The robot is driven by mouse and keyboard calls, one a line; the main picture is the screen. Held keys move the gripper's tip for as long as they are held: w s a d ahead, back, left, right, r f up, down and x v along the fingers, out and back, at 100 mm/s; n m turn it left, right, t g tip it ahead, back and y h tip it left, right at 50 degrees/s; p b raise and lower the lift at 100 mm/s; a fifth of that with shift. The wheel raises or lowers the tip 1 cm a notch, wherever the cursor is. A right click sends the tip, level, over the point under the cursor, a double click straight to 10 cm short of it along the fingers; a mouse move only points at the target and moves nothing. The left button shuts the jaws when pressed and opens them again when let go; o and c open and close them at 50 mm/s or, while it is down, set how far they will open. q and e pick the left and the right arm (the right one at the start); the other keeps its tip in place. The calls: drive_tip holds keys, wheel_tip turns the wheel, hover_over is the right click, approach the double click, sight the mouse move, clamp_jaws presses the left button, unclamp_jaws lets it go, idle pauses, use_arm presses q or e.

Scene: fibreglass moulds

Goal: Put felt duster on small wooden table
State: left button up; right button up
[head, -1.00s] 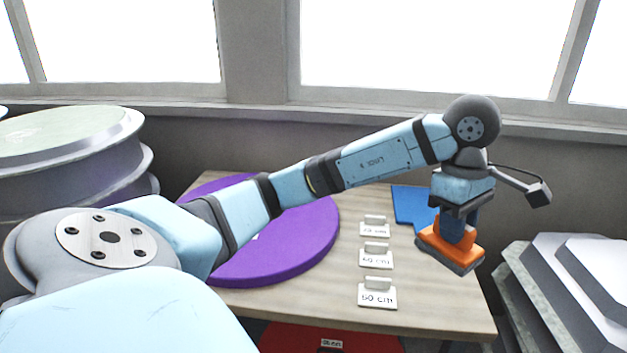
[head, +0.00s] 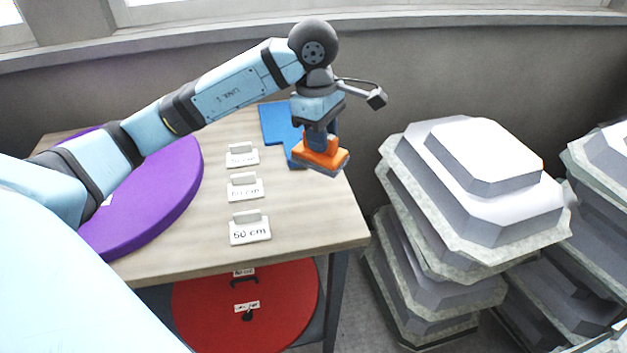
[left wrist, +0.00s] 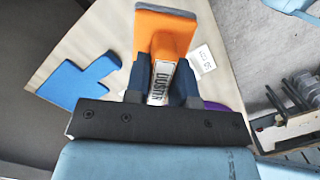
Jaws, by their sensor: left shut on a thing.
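The felt duster (head: 325,153) has an orange body and a grey underside. My left gripper (head: 320,138) is shut on it and holds it near the right edge of a wooden table (head: 300,235), seemingly above the top. In the left wrist view the orange duster (left wrist: 168,28) sits between the two dark blue fingers of my left gripper (left wrist: 162,85), its label facing the camera. The wooden table top (left wrist: 115,40) shows beneath it there. I cannot tell whether this is the small wooden table. My right gripper is not in view.
A purple disc (head: 180,190) and a blue flat piece (head: 275,125) lie on the table, with several "cm" label cards (head: 250,230). A red disc (head: 250,310) is on the lower shelf. Stacked grey-white moulds (head: 470,190) stand to the right, past a floor gap.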

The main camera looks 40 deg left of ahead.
use_arm(q)
drive_tip(key=shift+f+p, duration=0.85)
drive_tip(key=shift+f, duration=6.25)
drive_tip(key=o, duration=0.9)
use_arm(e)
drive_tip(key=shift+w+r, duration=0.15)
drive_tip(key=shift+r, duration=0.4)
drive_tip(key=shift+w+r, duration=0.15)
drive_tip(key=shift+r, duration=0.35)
